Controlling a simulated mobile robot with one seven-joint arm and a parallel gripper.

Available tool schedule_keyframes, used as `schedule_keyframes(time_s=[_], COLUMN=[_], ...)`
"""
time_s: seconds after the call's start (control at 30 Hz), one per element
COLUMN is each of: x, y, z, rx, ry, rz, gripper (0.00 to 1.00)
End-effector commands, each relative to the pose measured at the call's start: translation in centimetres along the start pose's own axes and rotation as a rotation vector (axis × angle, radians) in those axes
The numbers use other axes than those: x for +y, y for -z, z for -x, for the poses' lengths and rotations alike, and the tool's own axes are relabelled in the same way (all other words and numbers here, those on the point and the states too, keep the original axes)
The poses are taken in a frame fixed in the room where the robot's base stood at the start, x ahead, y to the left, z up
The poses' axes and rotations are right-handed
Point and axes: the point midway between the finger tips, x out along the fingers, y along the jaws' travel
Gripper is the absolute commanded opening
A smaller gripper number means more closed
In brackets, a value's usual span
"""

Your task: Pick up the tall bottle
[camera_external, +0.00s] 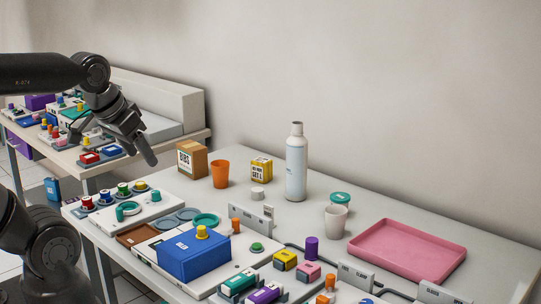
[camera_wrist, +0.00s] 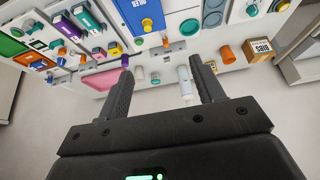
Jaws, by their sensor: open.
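The tall bottle (camera_external: 296,165) is pale blue-white with a grey-white cap. It stands upright on the white table (camera_external: 395,215) near its back edge. In the wrist view the bottle (camera_wrist: 185,84) appears between my two fingers, nearer the right one, but well beyond them. My gripper (camera_external: 114,144) is open and empty, raised at the left, well away from the bottle. Its two dark fingers also show spread apart in the wrist view (camera_wrist: 161,68).
A blue box (camera_external: 194,256) is in front.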

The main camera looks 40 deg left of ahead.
Motion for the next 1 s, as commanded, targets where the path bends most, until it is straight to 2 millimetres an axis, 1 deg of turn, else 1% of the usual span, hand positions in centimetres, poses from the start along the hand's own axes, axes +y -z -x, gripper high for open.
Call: schedule_keyframes(time_s=[0.03, 0.2, 0.43, 0.47, 0.57, 0.67, 0.77, 0.8, 0.87, 0.9, 0.97, 1.0], x=[0.0, 0.0, 0.0, 0.1, 0.5, 1.4, 2.5, 3.0, 3.5, 3.9, 4.4, 4.7], y=[0.0, 0.0, 0.1, 0.2, 1.7, 4.8, 8.8, 10.4, 12.9, 14.5, 16.8, 18.3], z=[0.0, 0.0, 0.0, -0.1, -0.5, -1.6, -3.0, -3.6, -4.6, -5.3, -6.5, -7.2], rx=[0.000, 0.000, 0.001, 0.003, 0.026, 0.077, 0.150, 0.180, 0.227, 0.257, 0.301, 0.332], ry=[0.000, 0.000, -0.001, -0.003, -0.020, -0.055, -0.094, -0.108, -0.125, -0.135, -0.145, -0.150], rz=[0.000, 0.000, 0.000, 0.000, -0.001, 0.004, 0.015, 0.023, 0.035, 0.046, 0.061, 0.073], gripper=[0.66, 0.80, 0.80, 0.80, 0.80, 0.80, 0.80, 0.80, 0.80, 0.80, 0.80, 0.80])
